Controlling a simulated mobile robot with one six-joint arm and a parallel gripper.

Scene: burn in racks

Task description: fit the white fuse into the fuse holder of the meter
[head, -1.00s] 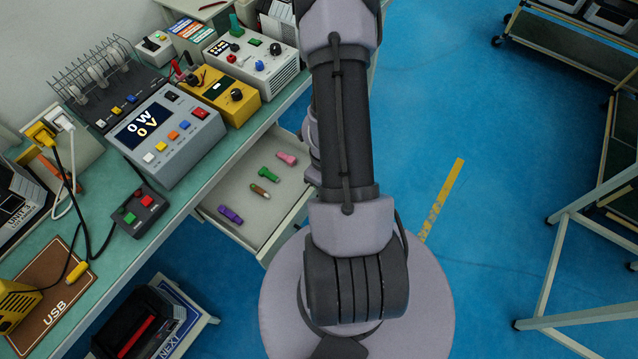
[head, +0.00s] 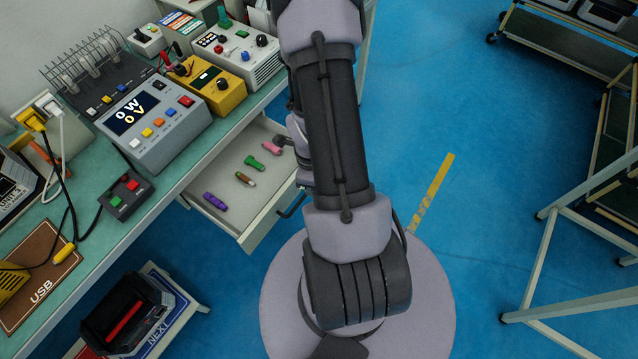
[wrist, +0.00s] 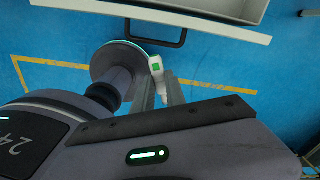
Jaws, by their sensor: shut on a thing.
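A white fuse with a green square mark (wrist: 156,66) sits between the two grey fingers of my gripper (wrist: 158,82) in the wrist view. The fingers are shut on it. It is held outside the drawer's front, with blue floor below. In the head view my arm hides the fuse and most of the gripper. A grey meter with a 0 W 0 V display (head: 134,113) stands on the green bench. A yellow instrument with a dark display and knob (head: 207,88) stands behind it. I cannot make out a fuse holder on either.
An open drawer (head: 222,180) below the bench holds purple, brown, green and pink pieces. Its black handle (wrist: 155,42) faces me. A red-and-green button box (head: 125,196) and cables lie on the bench.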

